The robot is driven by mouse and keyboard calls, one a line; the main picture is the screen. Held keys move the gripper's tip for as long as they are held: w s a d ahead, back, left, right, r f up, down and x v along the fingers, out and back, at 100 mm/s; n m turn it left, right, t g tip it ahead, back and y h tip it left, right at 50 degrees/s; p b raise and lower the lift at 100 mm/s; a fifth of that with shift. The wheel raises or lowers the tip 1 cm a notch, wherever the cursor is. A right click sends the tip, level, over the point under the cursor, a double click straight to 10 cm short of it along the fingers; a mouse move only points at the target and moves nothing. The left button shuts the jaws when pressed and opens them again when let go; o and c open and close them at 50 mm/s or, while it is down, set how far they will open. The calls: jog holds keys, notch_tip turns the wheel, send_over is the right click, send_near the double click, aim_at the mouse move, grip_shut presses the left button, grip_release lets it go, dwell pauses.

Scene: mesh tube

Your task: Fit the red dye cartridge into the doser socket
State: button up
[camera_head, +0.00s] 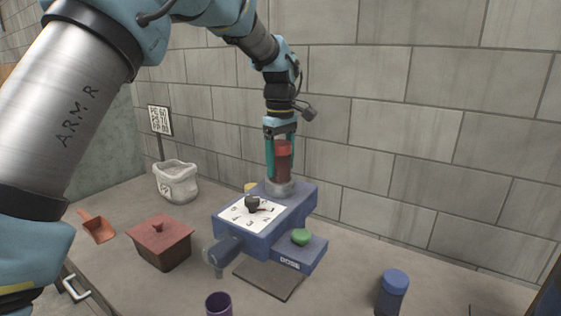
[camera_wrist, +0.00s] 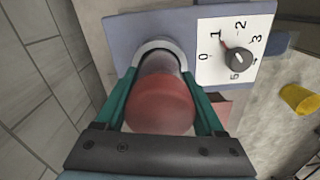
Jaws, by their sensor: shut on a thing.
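The doser has a white numbered dial plate (camera_head: 248,211) with a black knob and a green button (camera_head: 301,237).
A red lidded box (camera_head: 161,246), an orange scoop (camera_head: 98,227) and a white sack (camera_head: 176,181) stand to the left. A blue-capped jar (camera_head: 392,290) and a purple cup (camera_head: 218,304) are in front. A yellow cup (camera_wrist: 299,98) shows in the wrist view. A block wall rises behind.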

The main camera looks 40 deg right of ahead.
jog(key=shift+f, duration=0.1)
jog(key=shift+f, duration=0.1)
jog(key=o, duration=1.5)
